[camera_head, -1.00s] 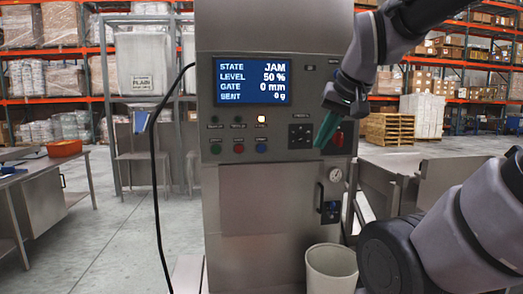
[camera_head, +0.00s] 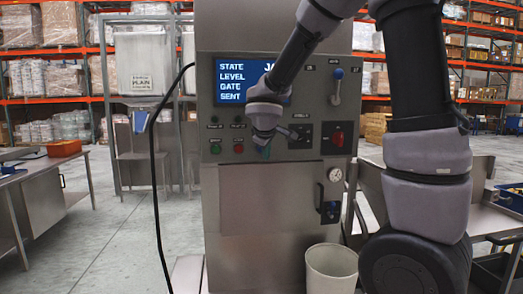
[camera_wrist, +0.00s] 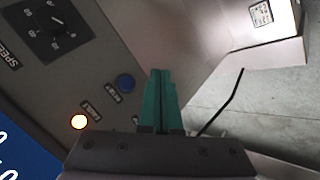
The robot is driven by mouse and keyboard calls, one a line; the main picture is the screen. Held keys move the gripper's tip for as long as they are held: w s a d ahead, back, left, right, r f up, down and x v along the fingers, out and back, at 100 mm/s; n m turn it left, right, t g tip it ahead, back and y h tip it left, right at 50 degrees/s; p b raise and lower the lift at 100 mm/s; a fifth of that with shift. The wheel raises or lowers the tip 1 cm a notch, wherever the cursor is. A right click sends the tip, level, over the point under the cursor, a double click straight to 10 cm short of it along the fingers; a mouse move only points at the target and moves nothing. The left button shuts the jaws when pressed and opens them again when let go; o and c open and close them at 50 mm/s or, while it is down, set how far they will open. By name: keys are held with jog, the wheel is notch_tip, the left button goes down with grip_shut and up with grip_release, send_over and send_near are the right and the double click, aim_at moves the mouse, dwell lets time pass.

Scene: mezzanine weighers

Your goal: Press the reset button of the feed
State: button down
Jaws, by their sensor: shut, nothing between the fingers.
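The feed's control panel is on a grey steel cabinet (camera_head: 300,200) in the head view. A green button (camera_head: 215,148) and a red button (camera_head: 238,148) show in its lower row. My gripper (camera_head: 263,150) is in front of the spot to their right and hides the blue button there. In the wrist view the blue button (camera_wrist: 125,82) is in plain sight, just left of my gripper's teal fingers (camera_wrist: 163,85). The fingers are shut together and empty. I cannot tell whether they touch the panel. The small button labels are too blurred to read surely.
A lit amber lamp (camera_wrist: 79,121) and a speed dial (camera_wrist: 55,35) are near the blue button. My arm partly covers the screen (camera_head: 230,80). A lever (camera_head: 337,85) and a red switch (camera_head: 338,138) are to the right. A bin (camera_head: 331,272) stands below.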

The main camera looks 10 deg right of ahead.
jog(key=shift+w+a, duration=0.1)
dwell(0.3)
jog(key=w, duration=0.8)
jog(key=shift+w+d, duration=0.25)
jog(key=shift+w, duration=0.1)
jog(key=shift+w, duration=0.2)
dwell(1.7)
jog(key=shift+w, duration=0.25)
jog(key=shift+w, duration=0.4)
dwell(0.6)
jog(key=shift+s, duration=0.85)
jog(key=shift+s+a, duration=0.15)
jog(key=shift+s, duration=2.35)
